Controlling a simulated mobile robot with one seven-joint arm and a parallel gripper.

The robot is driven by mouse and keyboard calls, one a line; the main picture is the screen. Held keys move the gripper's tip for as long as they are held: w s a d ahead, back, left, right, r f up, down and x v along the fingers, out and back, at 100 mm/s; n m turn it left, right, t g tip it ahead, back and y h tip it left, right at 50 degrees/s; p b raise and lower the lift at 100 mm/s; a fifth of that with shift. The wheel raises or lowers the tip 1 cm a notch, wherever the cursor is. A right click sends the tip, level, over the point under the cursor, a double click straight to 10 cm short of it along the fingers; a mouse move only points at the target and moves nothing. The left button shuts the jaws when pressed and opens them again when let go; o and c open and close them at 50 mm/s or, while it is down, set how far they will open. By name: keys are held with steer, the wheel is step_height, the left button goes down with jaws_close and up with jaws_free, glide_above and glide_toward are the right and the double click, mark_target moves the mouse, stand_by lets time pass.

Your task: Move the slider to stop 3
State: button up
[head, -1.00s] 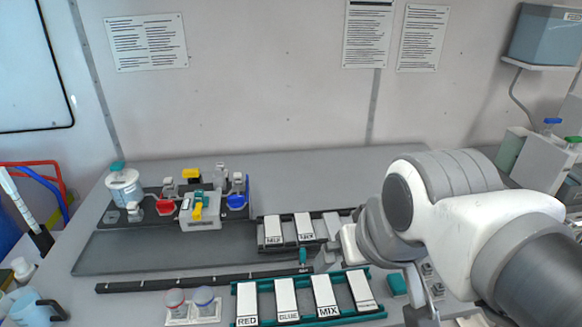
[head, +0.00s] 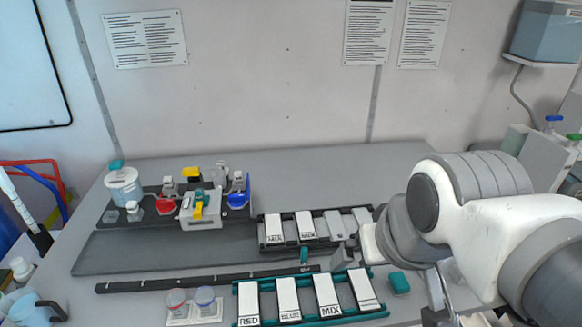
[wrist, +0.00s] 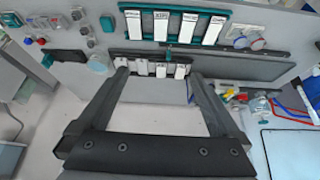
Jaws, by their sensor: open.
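A long dark rail (head: 200,283) lies along the front of the bench. A small upright teal piece (head: 304,255) stands near its right end; it looks like the slider's handle, though I cannot make out stop numbers. My gripper (head: 345,257) is to the right of the teal piece, apart from it, beside the racks. In the wrist view my gripper (wrist: 160,78) has its two fingers wide apart with nothing held between them.
A teal rack (head: 310,316) holds white cards, including RED, BLUE and MIX. A dark rack (head: 262,240) with more cards stands behind. Two small cups (head: 205,297) stand in front of the rail. A valve unit (head: 200,208) stands back left. A teal block (head: 399,283) lies right.

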steer(key=shift+c, duration=0.2)
steer(key=shift+c, duration=1.2)
steer(key=shift+w+f+b, duration=0.25)
steer(key=shift+w+b, duration=0.05)
steer(key=shift+b, duration=0.05)
steer(key=shift+c, duration=1.2)
steer(key=shift+g+y, duration=0.3)
steer(key=w+f+b, duration=0.2)
steer(key=w, duration=0.1)
steer(key=w+a+f+b, duration=0.1)
steer(key=w+f, duration=0.1)
steer(key=w, duration=0.1)
steer(key=w+f+b, duration=0.1)
steer(key=w+b, duration=0.1)
steer(key=w, duration=0.2)
steer(key=shift+a+f+b, duration=0.3)
steer(key=shift+f+b, duration=0.05)
steer(key=shift+f, duration=0.05)
steer(key=shift+c, duration=1.2)
steer(key=b, duration=0.5)
glide_toward(305, 250)
steer(key=b+x, duration=0.1)
steer(key=x, duration=1)
steer(key=shift+f+b, duration=0.2)
steer(key=shift+b, duration=0.1)
jaws_close()
